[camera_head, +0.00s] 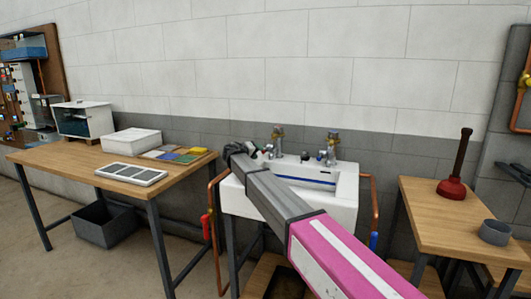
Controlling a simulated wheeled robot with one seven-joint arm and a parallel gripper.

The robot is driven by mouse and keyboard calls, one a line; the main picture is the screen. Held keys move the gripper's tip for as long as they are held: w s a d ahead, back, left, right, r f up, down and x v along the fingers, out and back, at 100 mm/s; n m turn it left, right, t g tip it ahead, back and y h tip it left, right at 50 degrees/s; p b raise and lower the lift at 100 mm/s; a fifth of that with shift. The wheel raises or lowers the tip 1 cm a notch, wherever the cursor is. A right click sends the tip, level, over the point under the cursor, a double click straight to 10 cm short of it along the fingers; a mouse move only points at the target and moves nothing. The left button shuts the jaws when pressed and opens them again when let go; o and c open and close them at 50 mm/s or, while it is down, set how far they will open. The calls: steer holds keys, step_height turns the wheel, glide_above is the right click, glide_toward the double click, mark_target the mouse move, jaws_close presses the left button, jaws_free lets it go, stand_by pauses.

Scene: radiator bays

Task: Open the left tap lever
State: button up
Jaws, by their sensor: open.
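A white sink (338,200) stands against the wall with two taps at its back. The left tap (278,138) has a brass-coloured top and a grey body; its lever is too small and too close to my arm to read its position. The right tap (332,145) stands upright farther right. My gripper (237,151) is at the end of my grey and pink arm, over the sink's left back corner, left of the left tap. It is open and appears empty. My arm hides the sink's left front part.
A wooden workbench (40,156) with a white box (131,141) and coloured cloths stands on the left. A wooden table (435,222) with a red plunger (452,188) and grey cup (495,232) stands on the right. Copper pipes (375,205) flank the sink.

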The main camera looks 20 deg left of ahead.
mark_target(265, 151)
steer(key=x, duration=0.6)
steer(key=shift+w, duration=0.4)
jaws_close()
